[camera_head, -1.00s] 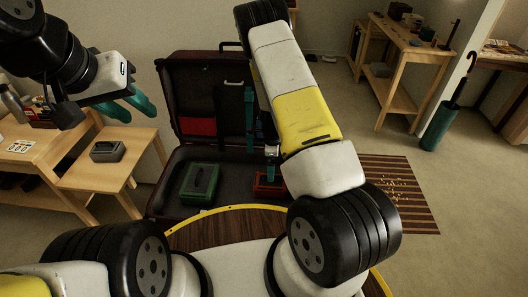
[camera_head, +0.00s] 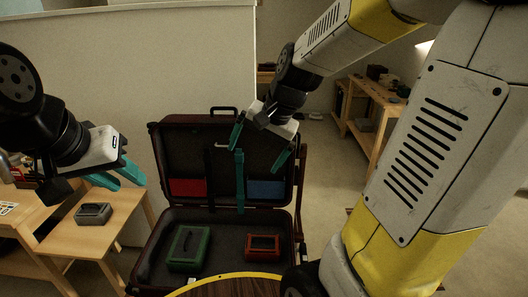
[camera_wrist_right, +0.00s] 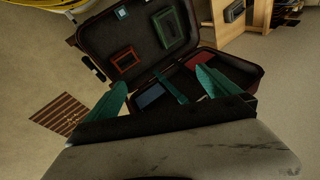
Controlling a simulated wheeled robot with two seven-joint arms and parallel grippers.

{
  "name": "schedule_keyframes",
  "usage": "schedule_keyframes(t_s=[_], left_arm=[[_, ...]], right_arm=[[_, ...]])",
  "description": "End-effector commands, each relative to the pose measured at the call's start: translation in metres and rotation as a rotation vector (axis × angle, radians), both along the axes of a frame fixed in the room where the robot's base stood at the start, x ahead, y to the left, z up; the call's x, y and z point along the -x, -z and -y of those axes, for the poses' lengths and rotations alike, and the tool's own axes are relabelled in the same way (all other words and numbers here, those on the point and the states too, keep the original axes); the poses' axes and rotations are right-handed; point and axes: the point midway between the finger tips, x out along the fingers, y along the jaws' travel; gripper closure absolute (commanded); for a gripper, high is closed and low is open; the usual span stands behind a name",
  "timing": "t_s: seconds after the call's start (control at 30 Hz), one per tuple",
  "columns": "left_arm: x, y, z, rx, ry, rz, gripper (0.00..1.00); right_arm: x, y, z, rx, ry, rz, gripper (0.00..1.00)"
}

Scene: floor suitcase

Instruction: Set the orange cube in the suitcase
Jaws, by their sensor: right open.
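The open suitcase (camera_head: 221,251) lies on the floor, lid raised at the back; it also shows in the right wrist view (camera_wrist_right: 213,97). A red-orange square frame-like piece (camera_head: 263,248) lies in its base at the right, and also shows in the right wrist view (camera_wrist_right: 124,58). I cannot make out a separate orange cube. My right gripper (camera_head: 254,159) is open and empty, raised in front of the lid; its spread teal fingers also show in the right wrist view (camera_wrist_right: 162,82). My left gripper (camera_head: 129,184) is open and empty above the side table.
A green box or frame (camera_head: 188,246) lies in the base's left half. The lid holds a red panel (camera_head: 188,187), a blue panel (camera_head: 266,190) and a teal strap (camera_head: 240,182). A wooden table (camera_head: 88,238) with a grey box (camera_head: 93,213) stands left.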

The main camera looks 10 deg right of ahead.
Motion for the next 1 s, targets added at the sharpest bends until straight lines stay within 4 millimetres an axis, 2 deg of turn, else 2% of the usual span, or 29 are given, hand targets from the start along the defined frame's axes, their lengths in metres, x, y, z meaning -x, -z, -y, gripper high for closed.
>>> schedule_keyframes(t_s=[0.03,0.1,0.2,0.3,0.4,0.57,1.0], left_arm=[[0.0,0.0,0.0,0.0,0.0,0.0,0.64],[0.0,0.0,0.0,0.0,0.0,0.0,0.64],[0.0,0.0,0.0,0.0,0.0,0.0,0.64],[0.0,0.0,0.0,0.0,0.0,0.0,0.64],[0.0,0.0,0.0,0.0,0.0,0.0,0.64],[0.0,0.0,0.0,0.0,0.0,0.0,0.64],[0.0,0.0,0.0,0.0,0.0,0.0,0.64]], right_arm=[[0.019,-0.016,0.002,0.03,-0.066,0.056,0.0],[0.043,-0.031,0.004,0.088,-0.164,0.123,0.0],[0.075,-0.045,0.008,0.173,-0.285,0.204,0.0],[0.098,-0.052,0.012,0.249,-0.375,0.263,0.0],[0.113,-0.055,0.015,0.302,-0.432,0.298,0.0],[0.122,-0.055,0.017,0.338,-0.468,0.317,0.0],[0.121,-0.056,0.017,0.335,-0.466,0.317,0.0]])
